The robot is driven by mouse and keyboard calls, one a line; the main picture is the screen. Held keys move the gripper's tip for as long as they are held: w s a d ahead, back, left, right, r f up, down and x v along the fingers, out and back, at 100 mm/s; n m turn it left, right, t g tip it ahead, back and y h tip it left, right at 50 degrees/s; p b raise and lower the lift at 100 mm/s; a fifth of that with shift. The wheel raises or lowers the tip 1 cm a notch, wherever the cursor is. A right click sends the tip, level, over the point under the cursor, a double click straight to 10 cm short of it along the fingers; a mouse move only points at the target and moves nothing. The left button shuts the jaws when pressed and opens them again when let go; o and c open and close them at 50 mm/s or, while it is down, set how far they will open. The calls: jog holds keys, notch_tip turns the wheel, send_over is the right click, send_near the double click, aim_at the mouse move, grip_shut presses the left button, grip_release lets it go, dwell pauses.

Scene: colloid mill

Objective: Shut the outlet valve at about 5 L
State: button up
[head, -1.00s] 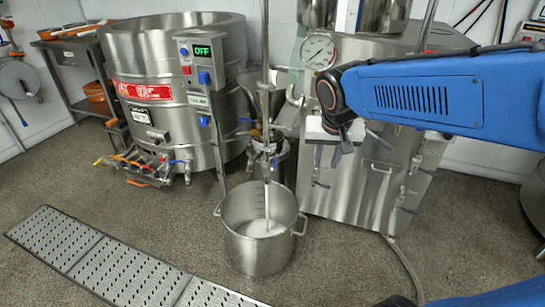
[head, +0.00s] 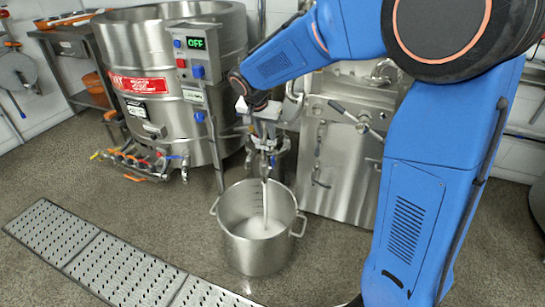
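The outlet valve (head: 267,147) sits low on the colloid mill, above a steel pot. A white stream (head: 265,195) falls from it into the pot (head: 262,248), and white liquid lies in the bottom. Any volume marks are too small to read. My gripper (head: 261,130) points down just above the valve, in front of the mill. The gripper and wrist hide the upper part of the valve and much of the mill. I cannot tell whether the fingers touch the valve handle or how far apart they are.
A large steel tank (head: 165,85) with a control box reading OFF (head: 196,43) stands at left, with hoses and small valves at its foot. A steel cabinet (head: 335,160) stands right of the mill. A perforated floor grating (head: 105,265) runs along the front left.

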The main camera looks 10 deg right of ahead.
aim_at(273, 157)
jog(key=x, duration=1.7)
jog(key=shift+s, duration=0.2)
grip_shut()
dwell(0.8)
